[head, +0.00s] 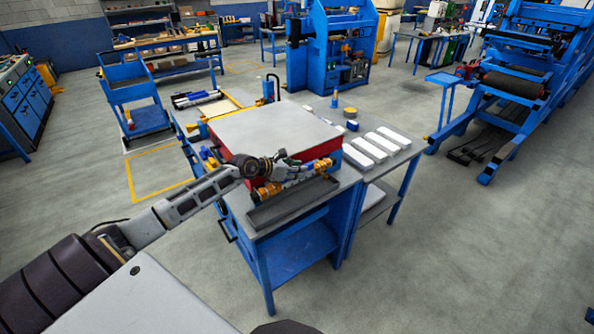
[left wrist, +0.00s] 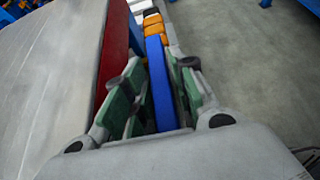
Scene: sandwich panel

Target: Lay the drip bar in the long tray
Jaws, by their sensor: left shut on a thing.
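A bar with a blue middle and orange parts near its ends, which I take for the drip bar (left wrist: 159,84), runs between the fingers of my left gripper (left wrist: 158,92). In the head view the bar (head: 293,183) lies along the front of the red-sided panel press. My left gripper (head: 287,171) is shut on its middle from above and hides part of it. The long tray (head: 292,207), dark grey and shallow, lies along the near table edge, just in front of the bar, and looks empty. I cannot tell whether the bar touches anything below. My right gripper is not in view.
The red block with a flat grey top (head: 275,127) stands right behind the bar. White blocks (head: 375,147) lie on the table (head: 350,174) to the right, with a small bottle (head: 334,99) and tape rolls behind.

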